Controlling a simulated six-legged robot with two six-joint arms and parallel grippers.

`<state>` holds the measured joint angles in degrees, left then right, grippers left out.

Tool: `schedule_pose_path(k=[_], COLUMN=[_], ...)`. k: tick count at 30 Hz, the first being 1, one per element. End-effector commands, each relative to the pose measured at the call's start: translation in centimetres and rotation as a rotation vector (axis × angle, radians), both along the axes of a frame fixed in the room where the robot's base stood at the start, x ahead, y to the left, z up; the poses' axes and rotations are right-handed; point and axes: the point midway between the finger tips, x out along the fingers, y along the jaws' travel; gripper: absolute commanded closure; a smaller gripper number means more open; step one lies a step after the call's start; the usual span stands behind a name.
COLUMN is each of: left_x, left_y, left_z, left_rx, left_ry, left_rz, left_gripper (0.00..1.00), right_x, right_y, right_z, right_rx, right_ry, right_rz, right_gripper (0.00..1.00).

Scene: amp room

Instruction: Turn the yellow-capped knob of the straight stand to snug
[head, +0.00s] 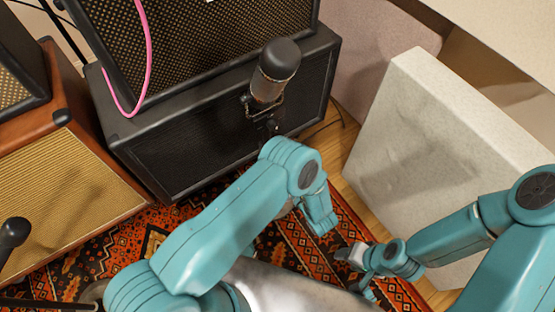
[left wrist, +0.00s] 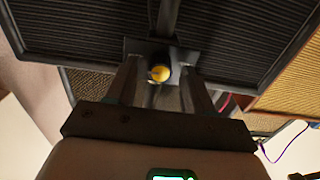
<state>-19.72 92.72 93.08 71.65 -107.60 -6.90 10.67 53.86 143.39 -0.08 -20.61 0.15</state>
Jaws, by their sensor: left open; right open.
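The yellow-capped knob (left wrist: 160,73) shows in the left wrist view as a round yellow cap on a dark clamp below the straight stand's dark pole (left wrist: 168,18). My left gripper (left wrist: 160,62) is open, with one finger on each side of the knob; contact cannot be told. In the head view a large dark microphone (head: 274,72) stands above my left arm, which hides what is below it, knob included. My left gripper's fingers are not clear there. My right gripper (head: 356,270) is open and empty at the lower middle, over the rug.
Black amp cabinets (head: 225,125) stand behind the microphone, with a pink cable (head: 146,60) hanging in front. A tan amp (head: 65,190) is at the left. A pale panel (head: 425,150) stands at the right. Another microphone (head: 14,232) is at the left edge. A patterned rug (head: 105,250) covers the floor.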

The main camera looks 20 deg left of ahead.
Motion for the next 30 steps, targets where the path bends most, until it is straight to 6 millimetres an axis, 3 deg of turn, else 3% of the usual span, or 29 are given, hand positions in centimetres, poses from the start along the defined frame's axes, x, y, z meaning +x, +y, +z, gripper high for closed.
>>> schedule_pose_path(k=[9, 14, 30], left_x=[-0.13, -0.11, 0.04], left_y=[-0.14, -0.09, 0.17], left_z=[-0.02, -0.02, -0.05], left_rx=[0.001, 0.001, -0.081], left_ry=[0.001, 0.001, -0.103], left_rz=[-0.001, 0.000, 0.002], left_gripper=[0.48, 1.00, 1.00], right_x=[-0.01, -0.01, 0.00], right_y=[0.00, 0.00, -0.01], right_z=[0.01, 0.01, 0.02], right_rx=[0.000, 0.000, 0.000], right_ry=[0.000, 0.000, 0.000], right_rz=[0.000, 0.000, 0.000], right_gripper=[0.49, 0.49, 0.49])
